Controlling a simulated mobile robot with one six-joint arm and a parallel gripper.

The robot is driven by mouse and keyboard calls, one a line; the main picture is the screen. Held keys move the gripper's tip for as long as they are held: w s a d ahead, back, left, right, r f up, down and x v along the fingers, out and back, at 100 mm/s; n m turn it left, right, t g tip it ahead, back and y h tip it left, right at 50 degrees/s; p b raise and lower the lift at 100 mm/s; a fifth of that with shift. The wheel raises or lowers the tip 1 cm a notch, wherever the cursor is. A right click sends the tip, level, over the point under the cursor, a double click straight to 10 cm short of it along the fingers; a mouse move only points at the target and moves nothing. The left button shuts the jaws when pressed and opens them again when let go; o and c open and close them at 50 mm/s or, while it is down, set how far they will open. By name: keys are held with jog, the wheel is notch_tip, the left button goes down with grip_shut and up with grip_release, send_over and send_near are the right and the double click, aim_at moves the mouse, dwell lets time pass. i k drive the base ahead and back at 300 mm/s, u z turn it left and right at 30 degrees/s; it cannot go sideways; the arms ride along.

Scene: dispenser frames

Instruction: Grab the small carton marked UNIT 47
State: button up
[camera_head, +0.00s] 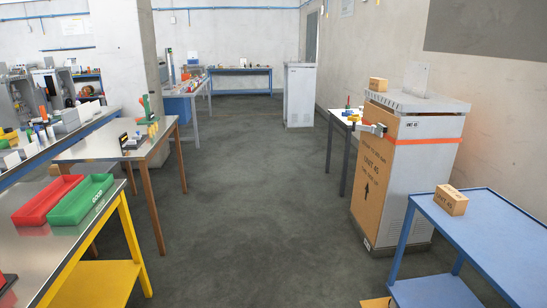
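A small brown carton (451,200) sits on the blue table at the right; it has printing on its side, too small to read surely. Another small brown carton (378,84) sits on top of the tall grey cabinet, and its marking cannot be read. A large brown cardboard panel (374,180) on the cabinet's front is marked UNIT 45, with an arrow pointing up. I cannot tell which small carton is marked UNIT 47. My gripper is not in view.
The tall grey cabinet (425,185) has an orange strap around it and stands behind the blue table (490,235). A steel table with red (48,203) and green trays (82,198) is at the left. Open dark floor (240,200) runs down the middle.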

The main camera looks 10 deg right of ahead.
aim_at(376, 84)
jog(key=z, duration=0.1)
jog(key=i, duration=1.5)
jog(key=z, duration=0.2)
jog(key=i, duration=2)
jog(key=z, duration=0.15)
